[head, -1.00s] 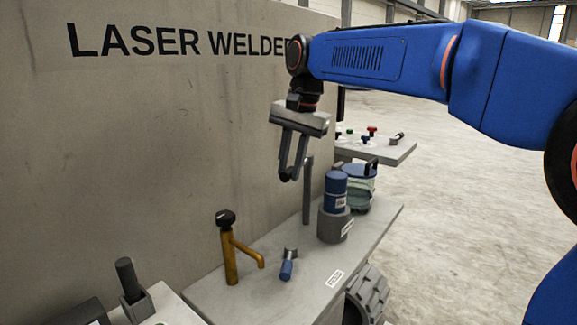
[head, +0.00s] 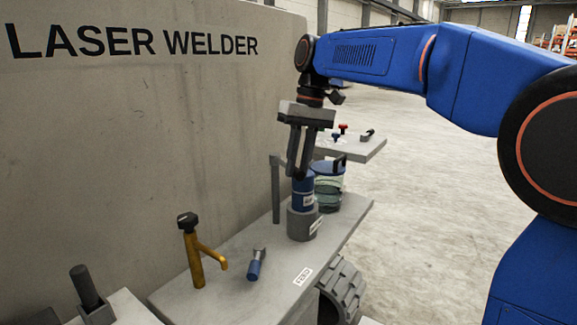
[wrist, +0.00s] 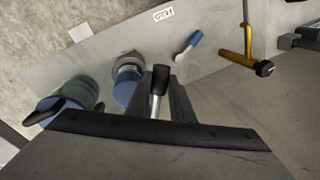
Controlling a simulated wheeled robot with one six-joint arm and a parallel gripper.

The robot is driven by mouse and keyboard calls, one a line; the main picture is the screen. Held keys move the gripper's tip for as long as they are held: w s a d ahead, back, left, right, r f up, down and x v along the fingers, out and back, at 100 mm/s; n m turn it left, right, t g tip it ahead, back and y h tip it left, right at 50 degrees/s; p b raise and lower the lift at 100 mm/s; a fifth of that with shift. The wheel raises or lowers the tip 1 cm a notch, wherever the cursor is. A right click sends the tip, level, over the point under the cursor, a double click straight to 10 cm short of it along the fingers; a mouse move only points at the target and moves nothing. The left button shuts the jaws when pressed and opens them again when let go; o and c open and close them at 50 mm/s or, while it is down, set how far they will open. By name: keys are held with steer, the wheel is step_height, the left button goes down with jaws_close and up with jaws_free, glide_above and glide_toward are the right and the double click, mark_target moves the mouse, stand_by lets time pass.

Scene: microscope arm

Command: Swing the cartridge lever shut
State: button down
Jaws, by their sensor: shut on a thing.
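The cartridge lever (head: 275,190) is a grey upright post with an arm at its top, behind and left of the blue cartridge (head: 302,187). The cartridge stands upright in a grey round holder (head: 300,224). My gripper (head: 298,175) is shut at the end of the lever's arm, just above the cartridge in the head view. In the wrist view, the dark grip of the lever (wrist: 160,79) on a silver shaft sits between my fingers (wrist: 161,98). The cartridge (wrist: 125,92) shows to the left of it there. The exact gap between lever and cartridge cannot be told.
On the bench (head: 225,280) stand a yellow bent pipe with a black knob (head: 192,255) and a clear, blue-topped jar (head: 328,185).

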steer(key=w+d+n+g, duration=0.1)
steer(key=w+d+n, duration=0.3)
steer(key=d+n, duration=0.1)
steer(key=shift+n+h, duration=0.3)
steer(key=shift+n, duration=0.2)
steer(key=shift+w, duration=0.15)
steer(key=c, duration=1.6)
jaws_free()
steer(key=shift+o, duration=0.2)
steer(key=shift+r, duration=0.1)
